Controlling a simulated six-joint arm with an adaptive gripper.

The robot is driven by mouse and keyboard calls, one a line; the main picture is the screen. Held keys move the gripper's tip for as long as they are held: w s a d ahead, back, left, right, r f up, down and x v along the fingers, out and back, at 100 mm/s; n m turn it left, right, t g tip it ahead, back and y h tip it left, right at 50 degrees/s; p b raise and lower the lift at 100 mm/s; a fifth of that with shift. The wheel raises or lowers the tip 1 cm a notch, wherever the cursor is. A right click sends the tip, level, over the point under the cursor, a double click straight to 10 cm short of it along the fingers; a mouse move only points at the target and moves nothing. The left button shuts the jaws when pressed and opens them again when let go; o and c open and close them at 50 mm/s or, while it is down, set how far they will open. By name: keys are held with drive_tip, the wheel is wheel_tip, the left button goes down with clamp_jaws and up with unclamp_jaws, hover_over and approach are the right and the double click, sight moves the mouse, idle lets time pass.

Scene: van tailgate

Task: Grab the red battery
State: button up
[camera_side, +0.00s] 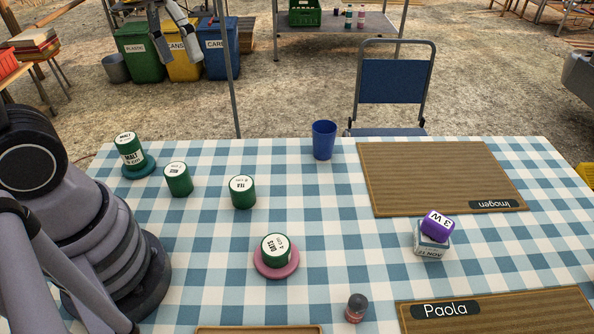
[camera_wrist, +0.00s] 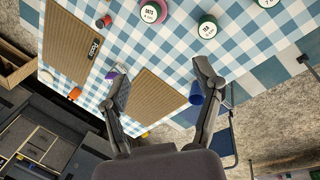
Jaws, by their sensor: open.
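An orange-red object (camera_wrist: 74,93) lies at the far end of the Paola mat in the wrist view. My gripper (camera_wrist: 163,78) is open and empty above the table, with the red item beyond its left finger.
A purple block on a pale block (camera_side: 437,226) stands between the Paola mat (camera_side: 495,312) and the Imogen mat (camera_side: 440,178). A green tin sits on a pink coaster (camera_side: 276,272). More green tins (camera_side: 242,192) and a blue cup (camera_side: 324,140) stand farther back. Bare cloth lies between them.

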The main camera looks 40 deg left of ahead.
drive_tip(key=w+d+f+n+g+h, duration=0.4)
drive_tip(key=w+d+f+g+h, duration=0.3)
drive_tip(key=w+d+f, duration=0.6)
drive_tip(key=n+g+h, duration=0.2)
drive_tip(key=n+h, duration=0.4)
drive_tip(key=n, duration=0.1)
approach(354, 296)
drive_tip(key=v, duration=0.3)
drive_tip(key=shift+s+r, duration=0.1)
drive_tip(key=shift+s+d+f, duration=0.15)
drive_tip(key=shift+f, duration=0.15)
drive_tip(key=x, duration=0.8)
drive_tip(key=shift+f, duration=0.1)
drive_tip(key=shift+t, duration=0.3)
drive_tip(key=shift+x, duration=2.8)
drive_tip(key=shift+d, duration=0.1)
drive_tip(key=shift+c, duration=0.2)
